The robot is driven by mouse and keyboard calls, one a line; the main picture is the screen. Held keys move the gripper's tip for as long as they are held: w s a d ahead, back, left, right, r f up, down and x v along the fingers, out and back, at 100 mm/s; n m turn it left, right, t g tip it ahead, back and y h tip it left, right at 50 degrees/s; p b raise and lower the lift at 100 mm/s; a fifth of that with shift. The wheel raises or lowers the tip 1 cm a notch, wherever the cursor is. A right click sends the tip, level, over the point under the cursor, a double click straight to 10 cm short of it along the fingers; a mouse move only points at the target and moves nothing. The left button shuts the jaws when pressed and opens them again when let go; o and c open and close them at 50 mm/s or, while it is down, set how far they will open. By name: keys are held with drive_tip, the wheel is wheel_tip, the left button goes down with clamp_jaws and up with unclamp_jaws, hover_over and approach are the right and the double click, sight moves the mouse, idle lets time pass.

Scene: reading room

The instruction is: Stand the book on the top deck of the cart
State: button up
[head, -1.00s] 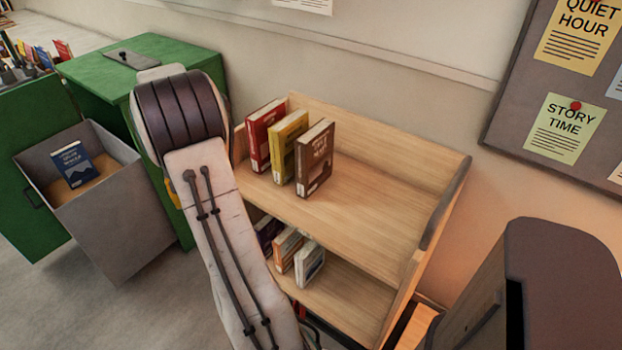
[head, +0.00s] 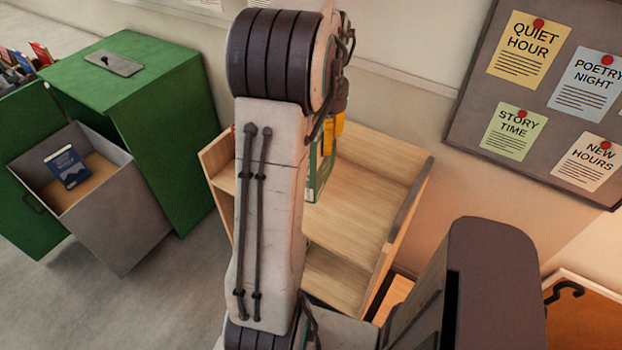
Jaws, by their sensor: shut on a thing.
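A green book (head: 319,172) shows just right of my upright arm link, upright over the top deck (head: 365,175) of the wooden cart. Only part of it is visible, and I cannot tell whether its lower edge touches the deck. My gripper (head: 339,124) is mostly hidden behind my arm; a yellow and dark part of it shows just above the green book. It is shut on the green book. The other books on the deck are hidden behind my arm, apart from a sliver of red at its left edge.
A green cabinet (head: 165,90) stands left of the cart, with an open grey bin (head: 125,215) holding a blue book (head: 67,167). The right half of the top deck is bare. A notice board (head: 470,110) hangs on the wall at right.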

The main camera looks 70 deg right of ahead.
drive_tip(key=s+r+m, duration=0.1)
drive_tip(key=s+m, duration=0.1)
drive_tip(key=s, duration=0.3)
wheel_tip(320, 180, down, 11)
drive_tip(key=s+b, duration=0.2)
drive_tip(key=b, duration=0.4)
drive_tip(key=d+f+p, duration=0.4)
drive_tip(key=d+f, duration=0.6)
drive_tip(key=d, duration=0.1)
drive_tip(key=shift+s+f, duration=0.3)
drive_tip(key=shift+f, duration=0.1)
drive_tip(key=shift+d+f, duration=0.1)
drive_tip(key=o, duration=1.2)
wheel_tip(320, 180, up, 12)
drive_tip(key=shift+b, duration=0.45)
